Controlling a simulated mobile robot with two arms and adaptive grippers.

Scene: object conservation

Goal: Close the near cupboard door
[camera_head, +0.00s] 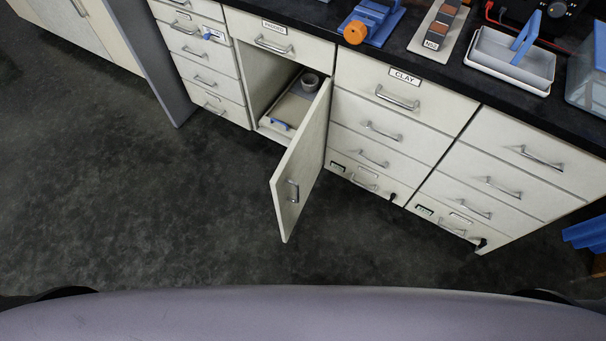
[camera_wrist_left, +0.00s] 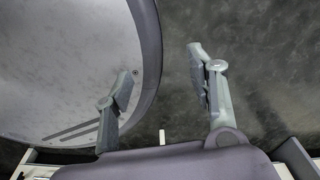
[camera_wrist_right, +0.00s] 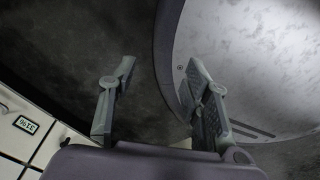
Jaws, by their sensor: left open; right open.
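The cupboard door (camera_head: 301,160) is cream-coloured and stands wide open, swung out from the counter front with its hinge side at the right of the opening. A metal handle (camera_head: 293,191) sits near its free edge. The open cupboard (camera_head: 262,78) holds a tray (camera_head: 291,110) with a small grey cup (camera_head: 310,82) and a blue-handled item. My left gripper (camera_wrist_left: 163,92) is open and empty in the left wrist view, over the floor beside my base. My right gripper (camera_wrist_right: 162,92) is open and empty in the right wrist view. Neither gripper shows in the head view.
Drawer stacks flank the cupboard, one with a CLAY label (camera_head: 405,76). The dark countertop (camera_head: 300,22) bears a blue vise (camera_head: 374,20), a block rack (camera_head: 438,27) and a white tray (camera_head: 508,63). A grey panel (camera_head: 150,60) stands left. The dark floor (camera_head: 130,200) before the door is clear.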

